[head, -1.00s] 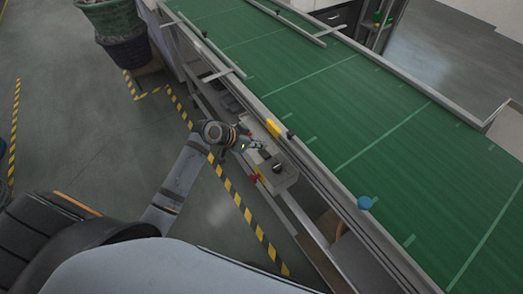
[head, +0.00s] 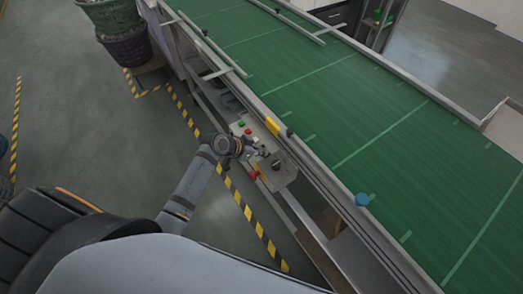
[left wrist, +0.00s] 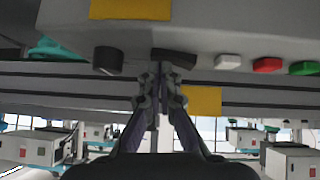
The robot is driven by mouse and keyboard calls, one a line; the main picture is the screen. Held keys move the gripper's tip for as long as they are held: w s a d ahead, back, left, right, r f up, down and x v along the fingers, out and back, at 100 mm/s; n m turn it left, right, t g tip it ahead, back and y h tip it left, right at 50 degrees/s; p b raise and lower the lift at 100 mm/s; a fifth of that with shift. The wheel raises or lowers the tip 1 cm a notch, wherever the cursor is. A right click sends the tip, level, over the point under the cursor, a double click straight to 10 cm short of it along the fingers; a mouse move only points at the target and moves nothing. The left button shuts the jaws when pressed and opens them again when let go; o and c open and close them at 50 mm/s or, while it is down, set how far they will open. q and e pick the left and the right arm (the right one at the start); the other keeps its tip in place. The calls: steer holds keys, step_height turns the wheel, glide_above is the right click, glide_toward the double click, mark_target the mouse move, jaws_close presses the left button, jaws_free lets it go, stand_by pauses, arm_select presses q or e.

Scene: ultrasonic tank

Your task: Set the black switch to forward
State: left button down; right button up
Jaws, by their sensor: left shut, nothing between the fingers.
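The control box (head: 287,178) is on the near side of the conveyor. In the left wrist view a long black switch (left wrist: 175,57) and a round black knob (left wrist: 108,60) stick out of its face. The round knob also shows in the head view (head: 276,164). My left gripper (left wrist: 160,76) is shut and empty, its fingertips right at the long black switch. I cannot tell whether they touch it or which way it is set. In the head view the left gripper (head: 261,151) is over the box, partly hiding it. My right gripper is not in view.
White (left wrist: 228,61), red (left wrist: 267,64) and green (left wrist: 304,68) buttons sit in a row beside the switch. A yellow block (head: 272,126) and a blue knob (head: 362,199) are along the rail of the green conveyor (head: 370,110). Striped tape marks the floor.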

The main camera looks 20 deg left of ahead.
arm_select(q)
steer(key=shift+w+a, duration=0.65)
steer(key=shift+a, duration=0.1)
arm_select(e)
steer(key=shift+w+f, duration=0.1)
arm_select(q)
steer(key=shift+r, duration=0.1)
steer(key=r+p, duration=0.3)
steer(key=shift+w+r, duration=0.3)
steer(key=shift+r, duration=0.1)
steer(key=shift+s+a+r+b, duration=0.55)
steer(key=shift+s+a+r, duration=0.35)
steer(key=shift+s+a, duration=0.2)
steer(key=b+v, duration=0.1)
steer(key=v, duration=0.6)
steer(key=shift+w+r, duration=0.2)
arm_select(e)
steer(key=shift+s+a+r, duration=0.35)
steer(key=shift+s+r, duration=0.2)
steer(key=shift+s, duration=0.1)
